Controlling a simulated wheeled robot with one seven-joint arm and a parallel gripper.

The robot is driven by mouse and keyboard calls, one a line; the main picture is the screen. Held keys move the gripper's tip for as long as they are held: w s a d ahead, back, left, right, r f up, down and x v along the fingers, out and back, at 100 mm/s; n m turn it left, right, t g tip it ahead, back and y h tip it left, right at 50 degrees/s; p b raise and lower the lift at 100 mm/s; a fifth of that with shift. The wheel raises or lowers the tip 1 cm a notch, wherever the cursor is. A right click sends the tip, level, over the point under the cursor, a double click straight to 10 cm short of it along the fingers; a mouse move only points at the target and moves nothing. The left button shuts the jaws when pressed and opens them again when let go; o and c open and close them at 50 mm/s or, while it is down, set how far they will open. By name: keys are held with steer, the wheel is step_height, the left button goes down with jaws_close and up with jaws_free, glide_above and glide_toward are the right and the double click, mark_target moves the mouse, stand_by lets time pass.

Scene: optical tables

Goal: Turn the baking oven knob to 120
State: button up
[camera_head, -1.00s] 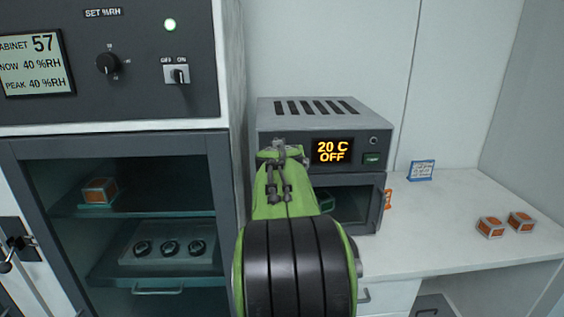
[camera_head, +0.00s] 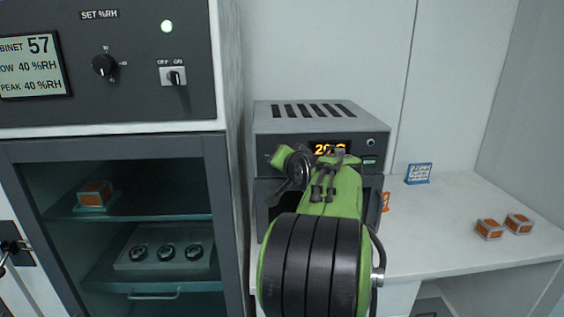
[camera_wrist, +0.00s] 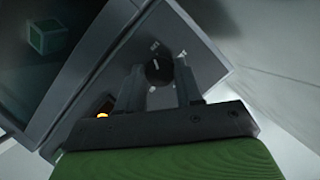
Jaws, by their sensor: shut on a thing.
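The baking oven (camera_head: 270,118) is a grey box on the counter in the head view. Its lit display (camera_head: 322,149) shows part of "20 C"; its lower line is hidden by my green arm. The oven knob is hidden behind my arm there. In the wrist view the round black knob (camera_wrist: 162,72) with a pale pointer line sits on the grey panel, with small white marks around it. My gripper (camera_wrist: 158,78) has one finger on each side of the knob and is shut on it. The knob's exact setting is too blurred to read.
The humidity cabinet (camera_head: 228,100) stands close on the left, with its own knob (camera_head: 104,66) and switch (camera_head: 173,76). The counter (camera_head: 450,235) to the right is mostly clear, with two orange boxes (camera_head: 488,229) and a blue-framed sign (camera_head: 419,173).

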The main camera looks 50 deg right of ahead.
steer(key=shift+f+m, duration=0.3)
steer(key=shift+m, duration=0.1)
stand_by(0.3)
steer(key=o, duration=1)
steer(key=shift+r, duration=0.1)
steer(key=shift+o, duration=0.2)
steer(key=p+v, duration=0.1)
steer(key=v, duration=1.4)
steer(key=shift+s, duration=0.45)
steer(key=shift+a, duration=0.1)
